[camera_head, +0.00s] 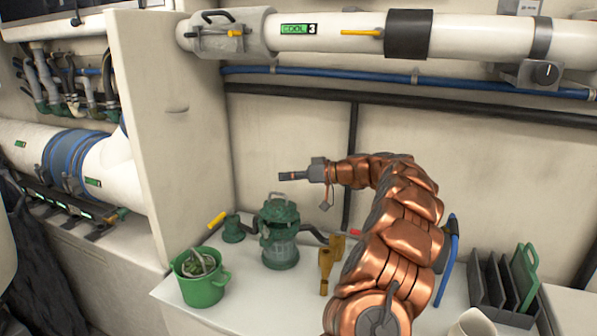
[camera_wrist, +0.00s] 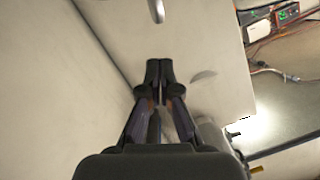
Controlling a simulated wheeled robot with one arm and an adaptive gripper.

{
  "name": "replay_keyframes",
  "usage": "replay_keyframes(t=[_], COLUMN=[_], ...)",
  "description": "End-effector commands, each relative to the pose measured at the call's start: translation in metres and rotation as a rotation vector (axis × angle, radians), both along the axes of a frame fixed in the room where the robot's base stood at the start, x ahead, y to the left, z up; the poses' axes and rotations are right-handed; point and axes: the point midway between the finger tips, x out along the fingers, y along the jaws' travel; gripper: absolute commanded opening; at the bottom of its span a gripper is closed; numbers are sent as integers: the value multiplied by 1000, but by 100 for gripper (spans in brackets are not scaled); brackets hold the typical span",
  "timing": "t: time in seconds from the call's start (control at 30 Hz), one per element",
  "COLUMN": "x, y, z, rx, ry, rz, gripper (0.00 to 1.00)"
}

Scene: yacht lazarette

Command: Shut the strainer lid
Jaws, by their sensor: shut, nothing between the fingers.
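The green strainer (camera_head: 281,254) stands on the white bench, left of my arm. Its green lid (camera_head: 279,212) shows at the top with a small handle; it seems raised and tilted, but its exact angle is hard to tell. My gripper (camera_head: 283,177) is above the strainer in the head view, pointing left, apart from it. In the wrist view my gripper (camera_wrist: 160,70) has its fingertips together and empty, facing pale panels. The strainer is not visible in the wrist view.
A dark rack (camera_head: 502,290) stands at the right. A white pipe (camera_head: 460,38) crosses overhead, and a pale partition (camera_head: 175,130) rises at the left.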

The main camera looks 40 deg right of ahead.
Motion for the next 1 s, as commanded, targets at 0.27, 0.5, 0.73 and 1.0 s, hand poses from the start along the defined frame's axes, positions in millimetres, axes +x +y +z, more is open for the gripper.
replay_keyframes(t=[0.27,0.5,0.73,1.0], x=[-5,-7,-7,-8], y=[8,11,11,14], z=[-20,-28,-27,-33], rx=[2,2,1,-17], ry=[2,2,1,-11], rz=[-2,-1,0,1], gripper=[0,0,0,0])
